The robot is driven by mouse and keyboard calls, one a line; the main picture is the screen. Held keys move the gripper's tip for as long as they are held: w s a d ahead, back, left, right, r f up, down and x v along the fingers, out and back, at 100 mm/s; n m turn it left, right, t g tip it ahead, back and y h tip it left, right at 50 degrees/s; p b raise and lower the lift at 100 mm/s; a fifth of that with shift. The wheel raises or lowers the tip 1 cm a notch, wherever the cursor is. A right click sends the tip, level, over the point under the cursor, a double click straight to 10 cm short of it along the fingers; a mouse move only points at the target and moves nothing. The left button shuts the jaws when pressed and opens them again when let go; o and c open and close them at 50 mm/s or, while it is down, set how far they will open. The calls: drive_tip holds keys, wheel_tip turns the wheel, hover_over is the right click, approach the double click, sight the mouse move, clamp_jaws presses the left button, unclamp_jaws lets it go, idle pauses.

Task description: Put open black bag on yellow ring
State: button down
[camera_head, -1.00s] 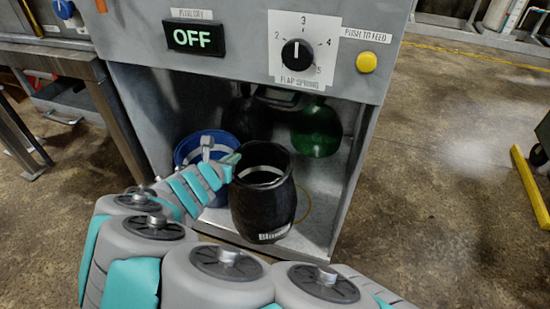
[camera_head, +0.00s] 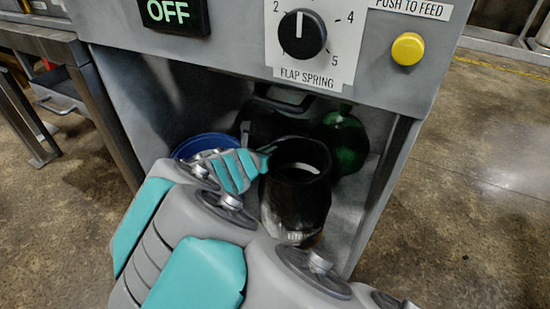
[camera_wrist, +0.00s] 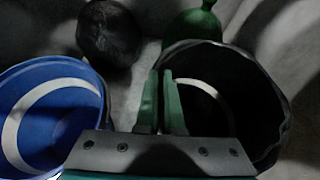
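The open black bag (camera_head: 297,200) is inside the compartment under the panel, mouth up and roughly upright. In the wrist view the open bag (camera_wrist: 275,125) is at the right, with a pale band inside. My gripper (camera_head: 264,158) is at its left rim; in the wrist view my gripper's green fingers (camera_wrist: 162,80) are close together with the bag's left edge between them. A small bit of the yellow ring (camera_head: 315,240) seems to show at the bag's lower right; the rest is hidden. I cannot tell whether the bag touches the floor.
A blue bin (camera_head: 190,147) stands left of the bag, also in the wrist view (camera_wrist: 60,105). A green rounded bag (camera_head: 343,140) is behind right. A dark round bag (camera_wrist: 108,33) is at the back. The compartment's right wall (camera_head: 385,190) is near.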

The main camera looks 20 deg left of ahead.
drive_tip(key=shift+f, duration=0.75)
drive_tip(key=shift+r, duration=0.15)
drive_tip(key=c, duration=1)
unclamp_jaws()
